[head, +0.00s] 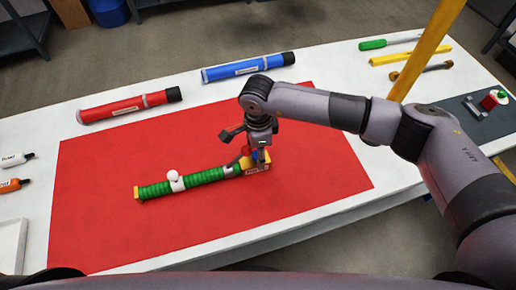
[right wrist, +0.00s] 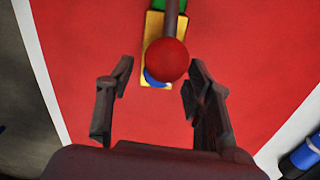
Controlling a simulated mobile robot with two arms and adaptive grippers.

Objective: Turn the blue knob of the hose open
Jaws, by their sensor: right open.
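The green ribbed hose (head: 204,177) lies on the red mat (head: 110,220), with a white knob (head: 173,176) on its middle part and a yellow end block at its right end. My right gripper (head: 250,148) is above that end, pointing down, and partly hides it. In the right wrist view the right gripper (right wrist: 160,70) is open, with a finger on each side of a red ball (right wrist: 167,60) on a dark stem. The blue knob (right wrist: 156,80) shows just below the ball, mostly hidden by it, over the yellow block (right wrist: 152,28). I cannot tell whether a finger touches anything. My left gripper is out of view.
A red tube (head: 128,106) and a blue tube (head: 248,67) lie behind the mat on the white table (head: 330,65). Tools, including a green-handled one (head: 373,44), lie at the back right. The mat's front is clear.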

